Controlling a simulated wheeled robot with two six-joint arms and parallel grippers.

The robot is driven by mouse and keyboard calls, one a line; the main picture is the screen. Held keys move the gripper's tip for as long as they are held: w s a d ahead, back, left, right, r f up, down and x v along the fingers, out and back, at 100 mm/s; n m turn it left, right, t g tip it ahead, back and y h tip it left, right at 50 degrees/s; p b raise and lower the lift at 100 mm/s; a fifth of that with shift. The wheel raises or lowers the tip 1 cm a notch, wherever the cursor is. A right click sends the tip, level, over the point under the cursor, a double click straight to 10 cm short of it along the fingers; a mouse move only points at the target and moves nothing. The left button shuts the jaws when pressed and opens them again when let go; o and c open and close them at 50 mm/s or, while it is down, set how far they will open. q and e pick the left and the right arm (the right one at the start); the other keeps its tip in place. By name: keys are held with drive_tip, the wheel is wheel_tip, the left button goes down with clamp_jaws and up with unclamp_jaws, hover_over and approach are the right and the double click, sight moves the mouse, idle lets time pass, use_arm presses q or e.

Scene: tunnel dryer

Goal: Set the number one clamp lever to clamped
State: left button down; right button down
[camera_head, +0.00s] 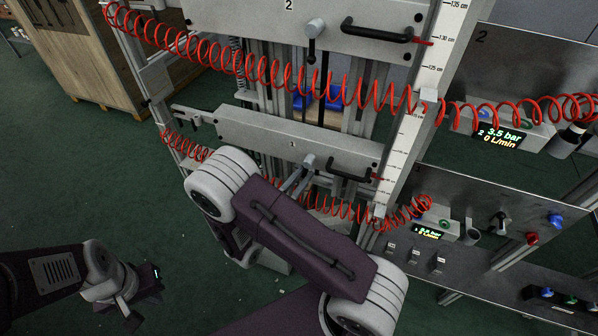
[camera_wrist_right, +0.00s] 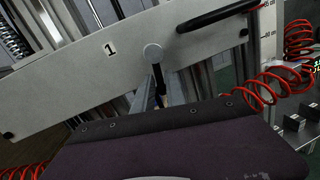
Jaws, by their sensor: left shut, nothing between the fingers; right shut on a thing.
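The number one plate (camera_head: 262,133) is the lower grey carriage plate; its "1" label shows in the right wrist view (camera_wrist_right: 98,58). Its clamp lever has a round grey hub (camera_wrist_right: 152,52) and a dark arm (camera_wrist_right: 159,78) that points roughly away from the plate's top edge, toward my wrist. In the head view the hub (camera_head: 309,161) shows just above my right arm. My right gripper (camera_wrist_right: 158,92) is shut on the lever arm; its fingertips are partly hidden behind the wrist housing. My left gripper (camera_head: 146,296) is shut and empty, low at the left, far from the plate.
A black handle (camera_head: 350,172) sits right of the lever on the same plate. The number two plate (camera_head: 385,22) with its own lever (camera_head: 313,38) is above. Red coiled hoses (camera_head: 265,75) cross in front. Control panels (camera_head: 470,205) stand at right. Green floor is clear at left.

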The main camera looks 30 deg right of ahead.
drive_tip(key=shift+s+d+r+n, duration=0.1)
drive_tip(key=shift+s+d+n, duration=0.05)
drive_tip(key=shift+n, duration=0.55)
use_arm(q)
drive_tip(key=shift+r, duration=0.45)
use_arm(e)
drive_tip(key=c, duration=1.4)
unclamp_jaws()
drive_tip(key=shift+s+d, duration=0.1)
drive_tip(key=shift+f, duration=0.2)
use_arm(q)
drive_tip(key=shift+f, duration=0.25)
use_arm(e)
drive_tip(key=v, duration=0.9)
drive_tip(key=shift+f, duration=0.15)
